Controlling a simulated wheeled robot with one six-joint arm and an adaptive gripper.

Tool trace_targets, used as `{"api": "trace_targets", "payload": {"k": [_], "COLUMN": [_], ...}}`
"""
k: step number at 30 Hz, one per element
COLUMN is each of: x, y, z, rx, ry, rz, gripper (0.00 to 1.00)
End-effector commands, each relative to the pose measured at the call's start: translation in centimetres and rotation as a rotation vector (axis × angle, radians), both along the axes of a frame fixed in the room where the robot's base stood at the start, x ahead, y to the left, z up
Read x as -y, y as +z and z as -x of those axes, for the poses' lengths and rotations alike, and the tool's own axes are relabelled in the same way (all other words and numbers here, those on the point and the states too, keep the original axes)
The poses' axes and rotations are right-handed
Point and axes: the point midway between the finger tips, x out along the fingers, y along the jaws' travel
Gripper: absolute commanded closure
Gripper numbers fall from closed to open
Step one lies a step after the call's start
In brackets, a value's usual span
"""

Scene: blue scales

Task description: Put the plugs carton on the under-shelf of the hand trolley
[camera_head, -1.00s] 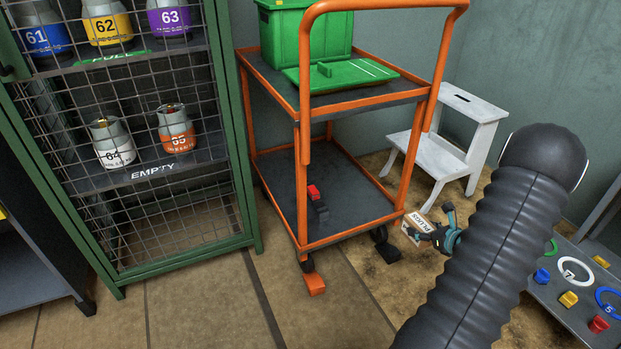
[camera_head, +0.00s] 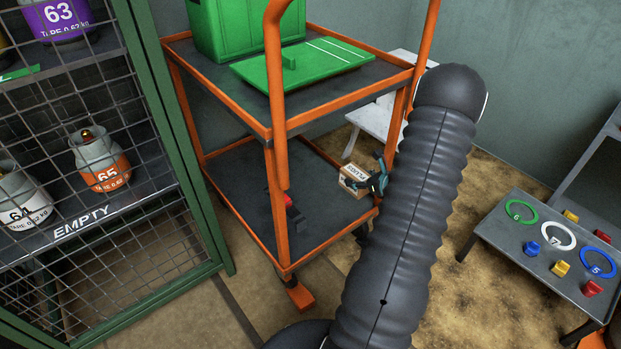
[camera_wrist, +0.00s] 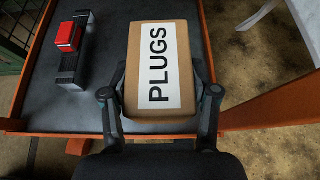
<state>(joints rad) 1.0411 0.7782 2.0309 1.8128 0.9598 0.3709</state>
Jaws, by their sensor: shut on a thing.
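The plugs carton (camera_head: 355,177) is a small brown box with a white label reading PLUGS. My gripper (camera_head: 380,180) is shut on it at the right side of the hand trolley. In the wrist view the carton (camera_wrist: 158,75) lies between my two fingers (camera_wrist: 160,102), over the dark under-shelf (camera_wrist: 55,105). Whether the carton touches the shelf or hangs just above it, I cannot tell. The hand trolley has an orange frame (camera_head: 279,200) and a dark under-shelf (camera_head: 240,185).
A black bar with a red block (camera_head: 292,212) lies on the under-shelf, left of the carton. The upper shelf holds a green crate (camera_head: 240,30) and its green lid (camera_head: 300,68). A white step stool (camera_head: 375,120) stands behind. A bottle cage (camera_head: 165,120) is at left, a ring table (camera_head: 500,225) at right.

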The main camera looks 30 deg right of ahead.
Motion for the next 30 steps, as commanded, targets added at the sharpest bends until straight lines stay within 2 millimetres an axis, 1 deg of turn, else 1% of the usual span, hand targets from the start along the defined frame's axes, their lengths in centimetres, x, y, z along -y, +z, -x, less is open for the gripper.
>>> {"api": "trace_targets", "payload": {"k": [1, 9, 12, 15, 18, 22, 27, 30], "x": [-0.2, -0.1, 0.0, 0.0, 0.1, 0.1, 0.1, 0.1], "y": [-0.7, -3.9, -4.9, -5.5, -5.8, -6.6, -8.8, -9.8], "z": [-1.2, -6.4, -8.0, -9.1, -9.6, -9.7, -9.7, -9.7], "rx": [0.000, 0.000, 0.000, 0.000, 0.000, -0.001, -0.001, 0.000], "ry": [0.006, 0.003, 0.001, 0.000, -0.002, -0.003, -0.004, -0.003], "rz": [-0.001, -0.001, 0.000, -0.001, 0.000, -0.002, -0.002, -0.001], "gripper": [0.89, 0.89, 0.89, 0.89, 0.89, 0.89, 0.89, 0.89]}}
